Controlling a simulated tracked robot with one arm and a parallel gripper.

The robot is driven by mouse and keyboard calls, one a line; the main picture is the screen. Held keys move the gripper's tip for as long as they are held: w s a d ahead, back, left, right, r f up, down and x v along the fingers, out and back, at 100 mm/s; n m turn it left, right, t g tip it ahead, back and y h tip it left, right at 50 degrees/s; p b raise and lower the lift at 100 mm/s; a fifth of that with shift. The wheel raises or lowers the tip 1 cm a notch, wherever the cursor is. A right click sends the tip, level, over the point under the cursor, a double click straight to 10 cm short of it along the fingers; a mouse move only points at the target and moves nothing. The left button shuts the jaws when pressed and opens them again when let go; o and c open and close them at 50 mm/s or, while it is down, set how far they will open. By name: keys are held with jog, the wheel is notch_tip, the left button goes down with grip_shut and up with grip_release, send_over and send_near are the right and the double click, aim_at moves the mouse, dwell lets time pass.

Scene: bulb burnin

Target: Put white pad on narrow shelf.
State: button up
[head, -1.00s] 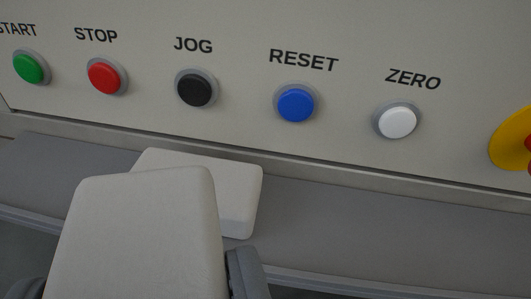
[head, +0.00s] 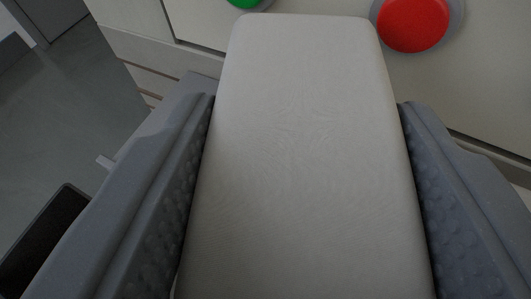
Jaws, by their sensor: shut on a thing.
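The white pad (head: 295,150) is a rounded block that fills the middle of the head view. My gripper (head: 308,106) is shut on it, with one grey finger against each long side. The pad's far end points at the button panel and overlaps it in the picture. I cannot tell whether it touches the panel. I cannot clearly make out the narrow shelf; the pad and fingers cover most of the area below the panel. No second pad is visible now.
The pale panel (head: 300,6) stands ahead, with a green button (head: 243,3) and a red button (head: 413,24) showing. Open grey floor (head: 70,110) lies to the left. A dark object (head: 45,235) is at the lower left.

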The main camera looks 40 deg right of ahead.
aim_at(282, 223)
jog(key=shift+a+f+b, duration=0.2)
jog(key=shift+f+b, duration=0.7)
jog(key=shift+b, duration=0.05)
jog(key=shift+a+f+b, duration=0.15)
jog(key=shift+f+b, duration=0.7)
jog(key=shift+b, duration=0.05)
jog(key=shift+r, duration=0.1)
jog(key=shift+f, duration=0.45)
jog(key=o, duration=1)
jog(key=shift+c, duration=0.2)
jog(key=shift+r, duration=0.4)
jog(key=p+v, duration=0.3)
jog(key=v, duration=0.9)
jog(key=shift+p, duration=0.3)
